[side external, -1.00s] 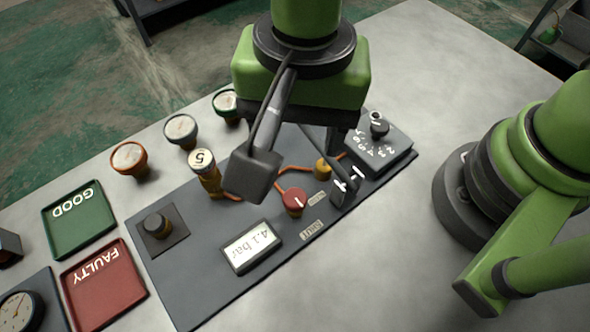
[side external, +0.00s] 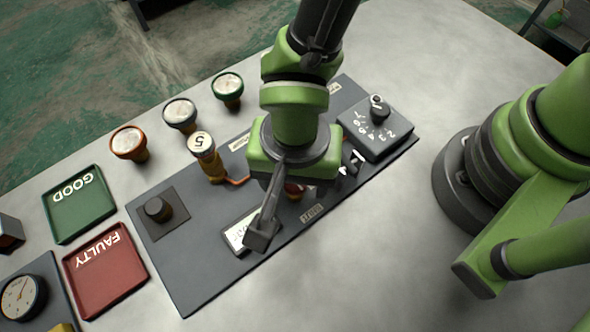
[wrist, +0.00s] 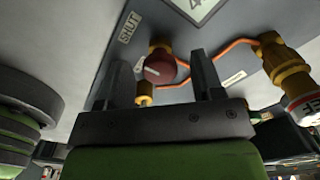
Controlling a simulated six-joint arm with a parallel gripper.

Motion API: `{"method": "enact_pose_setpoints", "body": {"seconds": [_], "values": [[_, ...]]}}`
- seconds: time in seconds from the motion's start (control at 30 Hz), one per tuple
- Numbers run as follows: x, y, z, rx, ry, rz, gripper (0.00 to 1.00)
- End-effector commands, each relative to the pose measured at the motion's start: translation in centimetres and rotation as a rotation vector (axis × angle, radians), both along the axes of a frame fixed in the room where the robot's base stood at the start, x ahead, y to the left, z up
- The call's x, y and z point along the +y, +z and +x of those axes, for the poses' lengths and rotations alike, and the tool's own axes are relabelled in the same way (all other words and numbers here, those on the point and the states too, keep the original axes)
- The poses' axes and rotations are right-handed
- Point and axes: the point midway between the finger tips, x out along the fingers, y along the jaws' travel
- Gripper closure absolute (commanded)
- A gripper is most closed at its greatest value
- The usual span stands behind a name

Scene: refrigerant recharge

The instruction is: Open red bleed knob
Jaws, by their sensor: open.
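The red bleed knob (wrist: 159,68) with a white pointer line sits on a brass fitting in the wrist view. My gripper (wrist: 160,72) is open, its two dark fingers on either side of the knob in that picture. I cannot tell whether either finger touches it. In the side view my gripper body hides most of the red knob (side external: 294,190). A SHUT label (wrist: 129,27) lies on the panel near the knob.
The display (side external: 238,232) is partly covered by my wrist camera. A dial box (side external: 376,130) stands right of my gripper, and a brass valve marked 5 (side external: 207,158) stands left. Green (side external: 79,203) and red (side external: 106,268) trays lie at the left.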

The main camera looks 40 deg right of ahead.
Motion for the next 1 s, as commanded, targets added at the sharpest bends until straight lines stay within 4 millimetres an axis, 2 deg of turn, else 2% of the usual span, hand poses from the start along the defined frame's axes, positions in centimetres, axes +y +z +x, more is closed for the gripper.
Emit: {"method": "enact_pose_setpoints", "body": {"seconds": [0.17, 0.3, 0.37, 0.4, 0.73, 1.0], "values": [[0.01, 0.02, 0.01, 0.000, 0.000, 0.000, 0.39], [0.01, 0.03, 0.01, 0.000, 0.000, 0.000, 0.71], [0.01, 0.03, 0.01, 0.000, 0.000, 0.000, 0.85], [0.01, 0.03, 0.01, 0.000, 0.000, 0.000, 0.88], [0.00, 0.05, 0.01, 0.000, 0.042, 0.000, 0.88], [-0.01, 0.06, 0.02, -0.001, 0.209, -0.001, 0.88]]}}
